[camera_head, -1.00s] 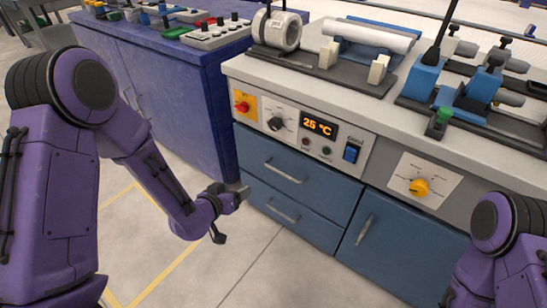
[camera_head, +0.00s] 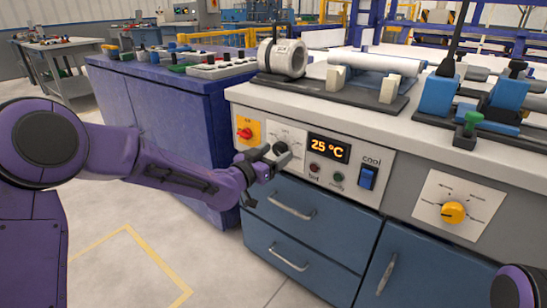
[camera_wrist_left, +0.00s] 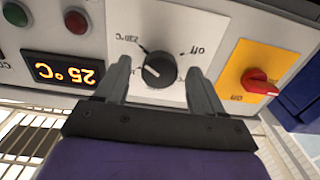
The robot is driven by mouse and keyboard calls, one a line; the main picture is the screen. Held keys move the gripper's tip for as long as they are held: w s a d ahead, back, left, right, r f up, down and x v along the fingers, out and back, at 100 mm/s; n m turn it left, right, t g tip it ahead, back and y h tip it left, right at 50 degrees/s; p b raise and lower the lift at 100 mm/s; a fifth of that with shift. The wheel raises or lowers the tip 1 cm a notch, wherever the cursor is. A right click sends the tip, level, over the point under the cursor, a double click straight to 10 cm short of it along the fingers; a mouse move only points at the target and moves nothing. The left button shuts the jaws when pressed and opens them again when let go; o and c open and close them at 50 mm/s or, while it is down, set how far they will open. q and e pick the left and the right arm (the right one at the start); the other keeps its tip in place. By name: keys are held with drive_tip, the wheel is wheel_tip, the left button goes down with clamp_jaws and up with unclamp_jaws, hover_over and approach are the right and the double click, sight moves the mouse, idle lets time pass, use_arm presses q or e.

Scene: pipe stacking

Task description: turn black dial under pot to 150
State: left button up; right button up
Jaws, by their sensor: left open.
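The black dial (camera_wrist_left: 159,69) sits on a white plate on the panel, with markings for off and 230 °C. It shows in the left wrist view between the two fingers of my open left gripper (camera_wrist_left: 160,85), apart from both. In the head view the dial (camera_head: 280,148) is partly covered by my left gripper (camera_head: 266,162), which is at the panel in front of it. The display (camera_head: 328,148) reads 25 °C. My right gripper is out of view; only part of that arm shows.
A red switch on a yellow plate (camera_head: 246,132) is beside the dial. Two small buttons and a blue rocker switch (camera_head: 367,177) are right of it. A yellow knob (camera_head: 453,212) is further right. Drawer handles (camera_head: 291,207) stick out below.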

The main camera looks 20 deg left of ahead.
use_arm(q)
drive_tip(key=shift+w, duration=0.1)
drive_tip(key=c, duration=1.1)
drive_tip(key=shift+o, duration=0.2)
